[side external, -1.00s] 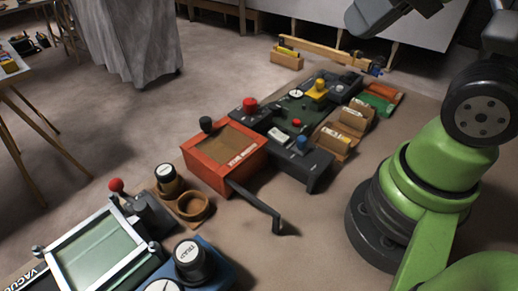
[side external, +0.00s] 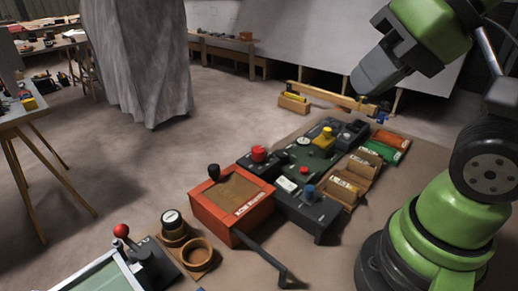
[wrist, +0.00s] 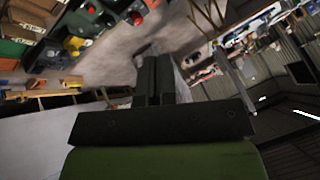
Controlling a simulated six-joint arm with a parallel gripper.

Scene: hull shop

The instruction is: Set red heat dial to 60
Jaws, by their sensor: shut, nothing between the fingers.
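A red knob (side external: 259,154) sits on a dark box behind the orange-red tray in the side view. A smaller red knob (side external: 304,170) sits on the dark green panel to its right. I cannot tell which is the heat dial, and no scale or number on either is readable. Red also shows on the panel at the upper left of the wrist view (wrist: 74,44). My gripper (wrist: 155,62) is shut and empty in the wrist view, its two dark fingers side by side. It is in the air, clear of the panel, and touches no knob.
An orange-red tray (side external: 231,203) with a dark crank handle (side external: 262,259) stands in front of the panel. Yellow (side external: 327,135) and blue (side external: 309,191) knobs are close to the red ones. Wooden boxes (side external: 358,170) stand to the right. The floor at left is largely open.

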